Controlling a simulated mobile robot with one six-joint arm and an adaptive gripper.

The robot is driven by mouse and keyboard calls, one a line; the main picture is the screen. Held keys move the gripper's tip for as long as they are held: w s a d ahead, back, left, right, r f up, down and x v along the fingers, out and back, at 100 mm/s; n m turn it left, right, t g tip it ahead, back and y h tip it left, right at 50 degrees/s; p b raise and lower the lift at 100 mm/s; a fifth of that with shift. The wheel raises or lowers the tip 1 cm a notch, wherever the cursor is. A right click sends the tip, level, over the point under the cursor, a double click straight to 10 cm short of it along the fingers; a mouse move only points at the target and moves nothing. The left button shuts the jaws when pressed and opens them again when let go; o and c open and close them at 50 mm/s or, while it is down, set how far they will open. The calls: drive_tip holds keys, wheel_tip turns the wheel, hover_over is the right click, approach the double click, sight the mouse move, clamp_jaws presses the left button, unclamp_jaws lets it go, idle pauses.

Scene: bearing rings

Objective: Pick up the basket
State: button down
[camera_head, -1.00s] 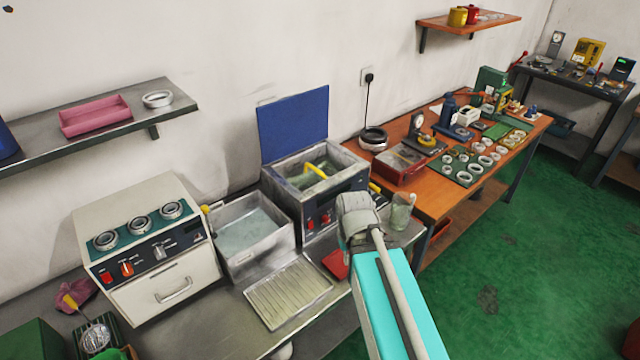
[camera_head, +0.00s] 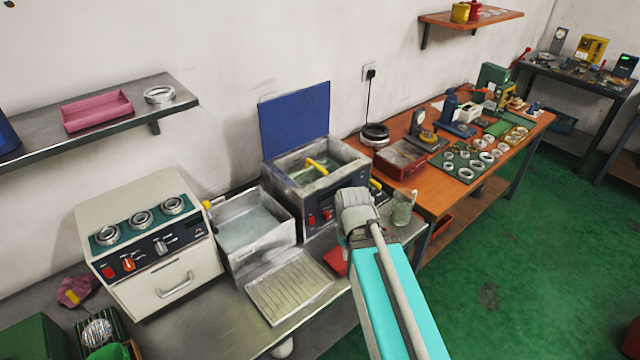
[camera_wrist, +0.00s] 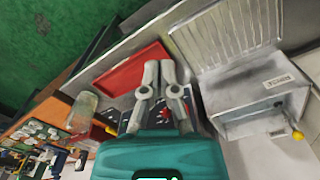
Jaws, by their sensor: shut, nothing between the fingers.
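The basket's yellow handle (camera_head: 317,166) shows inside the open tank of the cleaner (camera_head: 347,157), whose blue lid stands up behind it. The basket body is low in the tank and hard to make out. In the head view my wrist is in front of the cleaner's right front corner, and my fingers are hidden. In the wrist view my gripper (camera_wrist: 160,66) is shut and empty, its fingers over the bench near a red tray (camera_wrist: 130,80). The basket is not visible in the wrist view.
A metal rinse tank (camera_head: 252,237) stands left of the cleaner, with a ribbed drain tray (camera_head: 288,287) in front. A glass beaker (camera_head: 402,208) stands close right of my wrist. A white oven (camera_head: 150,245) is at the left.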

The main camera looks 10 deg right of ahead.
drive_tip(key=c, duration=1.4)
unclamp_jaws()
drive_tip(key=c, duration=1)
unclamp_jaws()
drive_tip(key=shift+w, duration=0.25)
drive_tip(key=o, duration=0.5)
drive_tip(key=w, duration=0.3)
drive_tip(key=shift+r+p, duration=0.3)
drive_tip(key=shift+c, duration=0.2)
drive_tip(key=n+t+p, duration=0.5)
drive_tip(key=n, duration=0.2)
approach(317, 165)
drive_tip(key=v, duration=0.3)
drive_tip(key=shift+d, duration=0.1)
drive_tip(key=shift+f, duration=0.15)
drive_tip(key=shift+m, duration=0.3)
drive_tip(key=b+x, duration=0.6)
drive_tip(key=x, duration=0.1)
drive_tip(key=shift+f, duration=0.1)
drive_tip(key=shift+w+f+b, duration=0.3)
drive_tip(key=shift+f+b, duration=0.2)
drive_tip(key=shift+b, duration=0.25)
